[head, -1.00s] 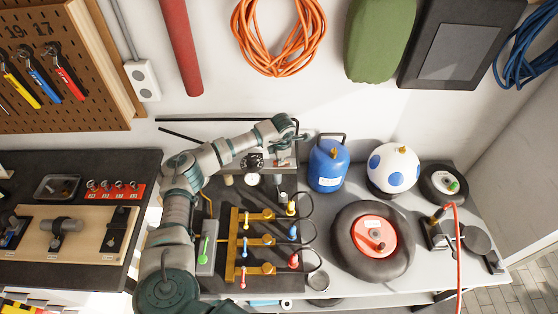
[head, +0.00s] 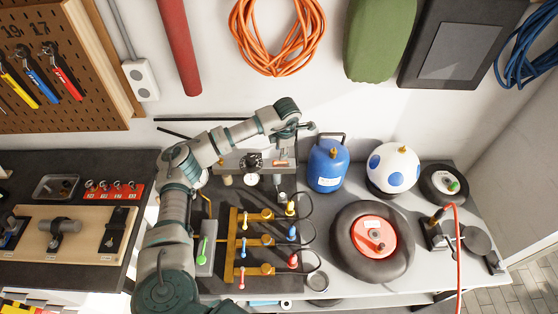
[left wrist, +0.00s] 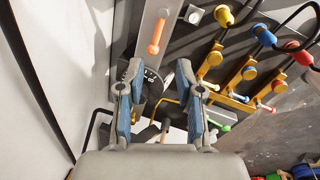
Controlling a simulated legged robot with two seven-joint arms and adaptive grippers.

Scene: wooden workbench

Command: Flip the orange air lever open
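The orange lever (left wrist: 157,36) shows in the left wrist view, on a grey metal panel ahead of my fingers. It stands apart from them, beyond the fingertips. My left gripper (left wrist: 162,88) is open, with its two blue-grey fingers spread and nothing held between them. Behind the fingers is a black round dial (left wrist: 152,82). In the head view my left gripper (head: 303,127) is above the right end of the grey box (head: 228,162) at the back of the bench. My right gripper is not in view.
A yellow manifold (head: 233,245) with several coloured valves and black hoses sits in front of the box. A blue tank (head: 326,167) stands just right of my left gripper. A white blue-dotted tank (head: 393,168) and a tyre (head: 345,245) are further right.

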